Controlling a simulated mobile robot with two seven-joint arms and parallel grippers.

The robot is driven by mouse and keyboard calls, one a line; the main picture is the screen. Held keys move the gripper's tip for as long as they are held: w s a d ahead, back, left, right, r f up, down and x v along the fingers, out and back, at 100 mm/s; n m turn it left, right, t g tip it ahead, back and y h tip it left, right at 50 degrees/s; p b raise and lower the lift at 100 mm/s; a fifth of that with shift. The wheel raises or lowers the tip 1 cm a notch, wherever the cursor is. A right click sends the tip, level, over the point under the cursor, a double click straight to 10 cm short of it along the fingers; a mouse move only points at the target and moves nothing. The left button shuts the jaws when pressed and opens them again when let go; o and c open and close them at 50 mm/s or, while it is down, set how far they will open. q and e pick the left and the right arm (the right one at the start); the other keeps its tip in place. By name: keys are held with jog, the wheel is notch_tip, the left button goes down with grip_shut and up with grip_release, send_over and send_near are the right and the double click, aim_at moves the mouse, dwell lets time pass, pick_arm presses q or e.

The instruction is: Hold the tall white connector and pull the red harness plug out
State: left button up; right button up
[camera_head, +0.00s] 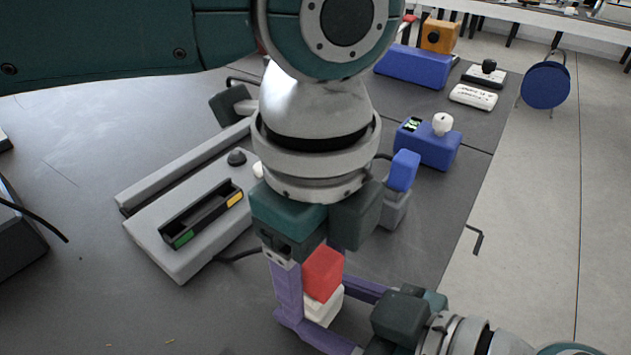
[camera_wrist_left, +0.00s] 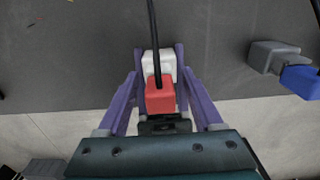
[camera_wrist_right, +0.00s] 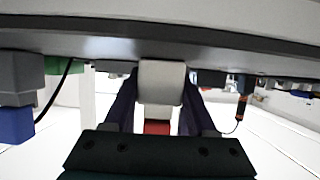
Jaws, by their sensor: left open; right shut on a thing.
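The red harness plug (camera_head: 322,272) sits on the tall white connector (camera_head: 323,308), touching it. A black cable runs from the plug in the left wrist view (camera_wrist_left: 160,97). My left gripper (camera_head: 308,285) comes from above, its purple fingers open on either side of the plug; part of it is hidden by the wrist. My right gripper (camera_head: 335,318) comes from the lower right and is shut on the white connector, which also shows between its fingers in the right wrist view (camera_wrist_right: 160,82).
A blue plug (camera_head: 403,170) on a grey connector (camera_head: 394,208) stands just right of my left wrist. A grey device (camera_head: 180,240) with a black slot lies on the left. Blue boxes (camera_head: 428,150) stand at the right.

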aim_at(315, 255)
dwell(0.5)
pick_arm(q)
grip_shut()
dwell(0.3)
dwell(0.9)
jog(key=o, duration=0.5)
grip_release()
notch_tip(315, 255, up, 12)
jog(key=shift+r, duration=0.1)
dwell(0.4)
